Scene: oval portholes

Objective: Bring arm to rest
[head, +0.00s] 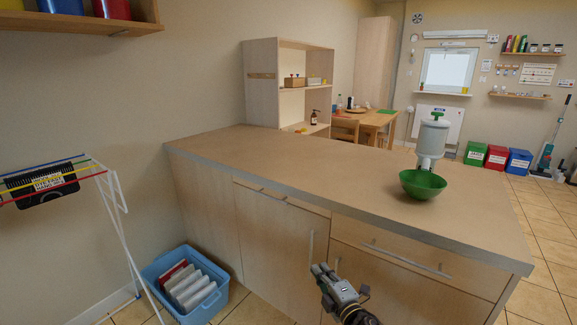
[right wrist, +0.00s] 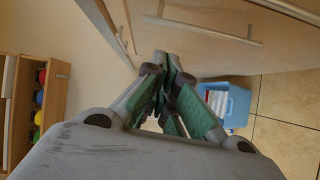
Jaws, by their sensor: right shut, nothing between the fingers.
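My right gripper (head: 322,272) is in front of the counter's cabinet doors, below the level of the countertop, in the head view. In the right wrist view its green-padded fingers (right wrist: 170,75) are together with nothing between them. My left gripper is in neither view. A green bowl (head: 423,188) stands on the counter (head: 300,165) towards its right end, up and to the right of my right gripper and well apart from it. A white dispenser with a green top (head: 432,138) is above the bowl.
A blue basket (head: 215,305) with several white and red items sits on the floor left of my right gripper. A drying rack (head: 115,200) stands at the far left. Cabinet handles (head: 311,245) stick out near the gripper. The countertop's left part is clear.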

